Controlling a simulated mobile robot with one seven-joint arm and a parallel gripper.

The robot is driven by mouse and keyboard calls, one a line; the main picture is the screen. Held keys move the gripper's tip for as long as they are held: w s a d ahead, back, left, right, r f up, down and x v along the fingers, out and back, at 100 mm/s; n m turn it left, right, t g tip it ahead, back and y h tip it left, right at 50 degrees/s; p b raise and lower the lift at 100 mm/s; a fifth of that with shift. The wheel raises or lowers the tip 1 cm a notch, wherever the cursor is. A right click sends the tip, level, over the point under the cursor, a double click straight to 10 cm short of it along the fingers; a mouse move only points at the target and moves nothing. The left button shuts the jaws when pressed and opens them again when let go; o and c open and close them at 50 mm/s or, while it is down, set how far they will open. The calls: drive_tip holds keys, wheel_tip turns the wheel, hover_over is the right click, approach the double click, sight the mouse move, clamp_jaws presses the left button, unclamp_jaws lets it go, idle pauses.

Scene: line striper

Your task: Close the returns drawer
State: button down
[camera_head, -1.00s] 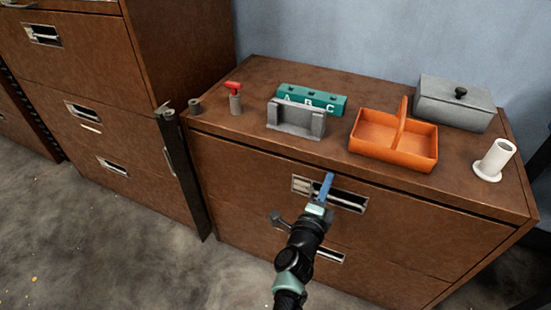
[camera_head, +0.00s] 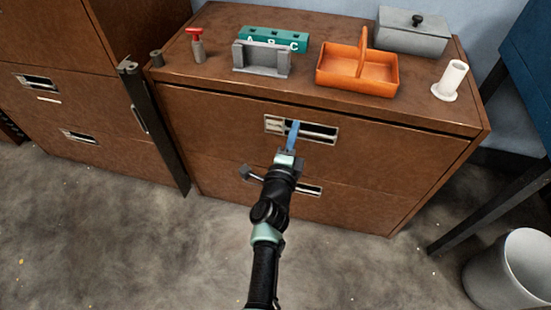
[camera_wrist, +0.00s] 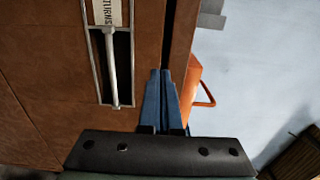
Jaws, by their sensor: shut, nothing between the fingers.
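The returns drawer (camera_head: 215,125) is the upper brown drawer of the low cabinet. In the wrist view, its front (camera_wrist: 55,60) carries a framed label reading "TURNS" and a metal bar handle (camera_wrist: 111,65) over a dark recess. A narrow dark gap runs along the drawer's top edge; the front looks close to flush, but I cannot tell whether it is fully in. My gripper (camera_head: 294,127) is shut and empty, its blue fingers in front of the handle plate. In the wrist view the fingertips (camera_wrist: 160,73) are beside the handle, near the top edge; contact is unclear.
On the cabinet top stand an orange caddy (camera_head: 345,75), a grey lidded box (camera_head: 410,38), a white cylinder holder (camera_head: 452,80), a teal ABC block (camera_head: 273,38), a grey holder (camera_head: 262,62) and a red-topped item (camera_head: 197,45). A grey bin (camera_head: 510,270) stands at lower right.

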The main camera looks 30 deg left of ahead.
drive_tip(key=p+v, duration=0.1)
drive_tip(key=v, duration=0.7)
drive_tip(key=shift+s+f, duration=0.15)
drive_tip(key=shift+s, duration=0.2)
drive_tip(key=shift+w+d, duration=0.1)
drive_tip(key=shift+d, duration=0.05)
